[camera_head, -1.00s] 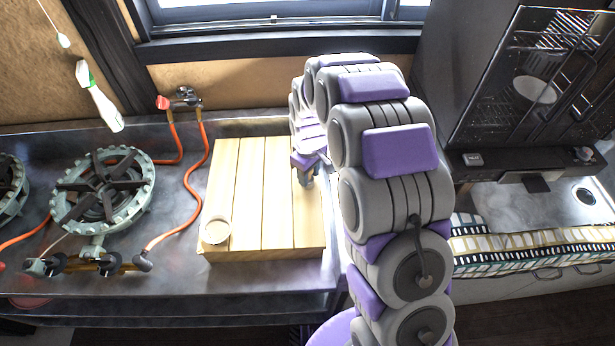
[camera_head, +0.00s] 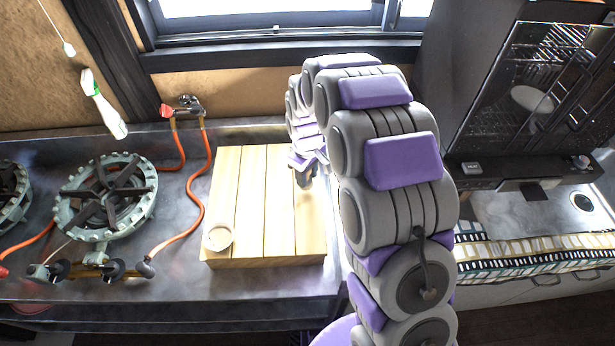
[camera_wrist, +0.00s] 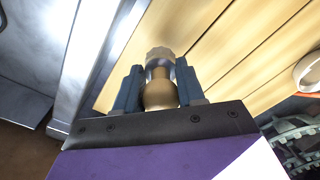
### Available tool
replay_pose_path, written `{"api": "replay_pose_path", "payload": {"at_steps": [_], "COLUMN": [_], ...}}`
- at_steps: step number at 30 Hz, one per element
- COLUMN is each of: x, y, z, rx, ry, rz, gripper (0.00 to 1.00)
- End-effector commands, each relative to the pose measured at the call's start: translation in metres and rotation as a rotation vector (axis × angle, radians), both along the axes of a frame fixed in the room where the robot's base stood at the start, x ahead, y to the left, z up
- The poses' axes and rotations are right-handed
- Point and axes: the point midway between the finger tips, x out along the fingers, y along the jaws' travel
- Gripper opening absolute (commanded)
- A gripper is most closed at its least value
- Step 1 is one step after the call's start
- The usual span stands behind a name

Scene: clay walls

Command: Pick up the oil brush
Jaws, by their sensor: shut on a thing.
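The oil brush (camera_wrist: 160,82) shows in the wrist view as a small upright-looking piece with a tan rounded end and a paler top. My gripper (camera_wrist: 159,88) is shut on it, with one blue-grey finger on each side. In the head view my gripper (camera_head: 306,178) is over the right part of the wooden board (camera_head: 240,190), largely hidden by my arm. I cannot make out the brush clearly in that view. Whether the brush touches the board cannot be told.
A small round cup (camera_head: 218,237) stands on the board's front left corner. A gas burner (camera_head: 104,197) with an orange hose (camera_head: 190,215) is to the left. A white and green bottle (camera_head: 104,105) is behind it. A dark grill cabinet (camera_head: 530,90) stands at right.

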Motion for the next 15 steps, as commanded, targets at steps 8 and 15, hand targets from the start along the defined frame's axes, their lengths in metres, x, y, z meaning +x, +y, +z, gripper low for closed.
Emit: {"api": "replay_pose_path", "payload": {"at_steps": [8,15], "x": [-0.027,-0.048], "y": [0.047,0.083], "z": [0.005,0.009], "rx": [-0.003,0.000], "ry": [0.003,0.003], "rz": [0.008,0.006], "gripper": [0.08,0.08]}}
